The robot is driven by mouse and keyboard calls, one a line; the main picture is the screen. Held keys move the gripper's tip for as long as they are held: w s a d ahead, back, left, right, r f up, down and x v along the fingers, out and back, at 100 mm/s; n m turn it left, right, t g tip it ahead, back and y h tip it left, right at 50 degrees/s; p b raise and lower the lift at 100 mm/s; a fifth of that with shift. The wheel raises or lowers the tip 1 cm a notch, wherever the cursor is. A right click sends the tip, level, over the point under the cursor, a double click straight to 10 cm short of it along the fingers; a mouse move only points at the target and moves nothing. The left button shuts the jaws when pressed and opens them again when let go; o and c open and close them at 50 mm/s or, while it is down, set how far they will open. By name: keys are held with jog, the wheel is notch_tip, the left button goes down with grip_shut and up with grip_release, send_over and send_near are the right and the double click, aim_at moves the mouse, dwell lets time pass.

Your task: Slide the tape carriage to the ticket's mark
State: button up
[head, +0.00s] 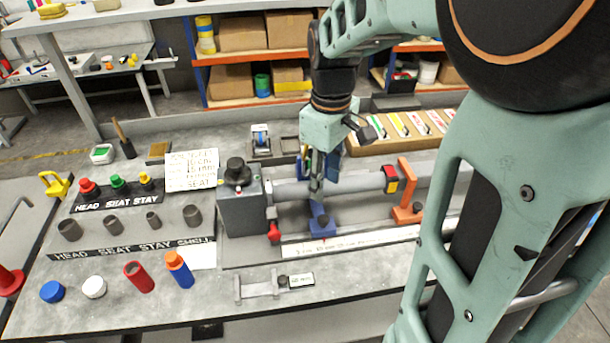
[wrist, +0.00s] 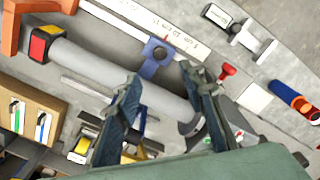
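The blue carriage (head: 320,222) sits at the front of the grey tube, beside a white printed scale strip (head: 350,243). The wrist view shows the carriage (wrist: 158,52) with a dark round knob or hole on its face. My gripper (head: 318,180) points down over the tube, above and behind the carriage's front part. In the wrist view its fingers (wrist: 163,88) are spread apart on either side of the carriage's line. I cannot tell whether either finger touches it.
A grey block (head: 241,205) with a dark knob and a red lever (head: 274,232) bound the tube at left. An orange stand (head: 405,205) and a red-yellow-black block (head: 391,179) are at right. Coloured caps and cylinders (head: 138,276) stand at front left.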

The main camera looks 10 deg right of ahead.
aim_at(323, 218)
notch_tip(323, 218, down, 11)
jog(key=shift+s+r, duration=0.1)
dwell(0.4)
grip_shut()
dwell(0.4)
